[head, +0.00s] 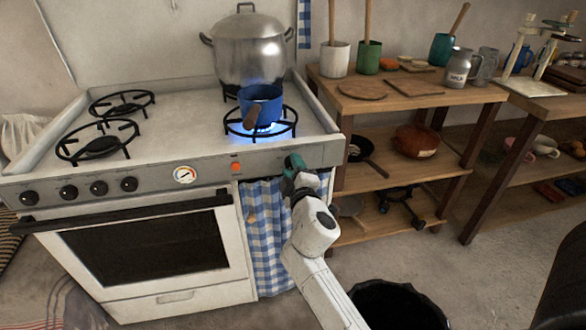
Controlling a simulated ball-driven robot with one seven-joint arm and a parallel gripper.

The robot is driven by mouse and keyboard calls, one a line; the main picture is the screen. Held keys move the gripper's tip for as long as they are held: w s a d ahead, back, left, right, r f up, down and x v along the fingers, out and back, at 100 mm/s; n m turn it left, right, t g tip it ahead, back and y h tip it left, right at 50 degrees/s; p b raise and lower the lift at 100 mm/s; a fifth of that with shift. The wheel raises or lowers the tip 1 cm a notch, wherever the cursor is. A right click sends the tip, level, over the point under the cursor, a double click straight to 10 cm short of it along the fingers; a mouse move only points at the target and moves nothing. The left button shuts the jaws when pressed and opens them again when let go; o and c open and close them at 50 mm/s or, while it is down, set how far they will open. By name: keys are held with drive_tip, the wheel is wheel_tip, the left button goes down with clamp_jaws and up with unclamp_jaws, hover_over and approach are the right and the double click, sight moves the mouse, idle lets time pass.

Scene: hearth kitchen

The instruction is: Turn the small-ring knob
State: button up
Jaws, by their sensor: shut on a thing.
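The white stove (205,120) has a front panel (215,172) with several black knobs (98,188) at its left, a round dial (185,174) and an orange light (236,167). My gripper (294,163) is at the right part of this panel, shut on a knob there, which it hides. I cannot see how far that knob is turned. A blue saucepan (262,98) stands on the front right burner (285,128), above a blue flame.
A large steel pot (247,55) stands behind the saucepan. A checked cloth (264,240) hangs below the panel by my arm. A wooden shelf (420,97) stands to the right, and a black bin (395,300) is on the floor.

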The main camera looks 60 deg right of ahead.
drive_tip(key=o, duration=1.1)
drive_tip(key=shift+c, duration=0.2)
drive_tip(key=shift+a, duration=0.1)
drive_tip(key=b+v, duration=0.1)
drive_tip(key=v, duration=0.9)
drive_tip(key=shift+s+a, duration=0.2)
drive_tip(key=shift+a, duration=0.1)
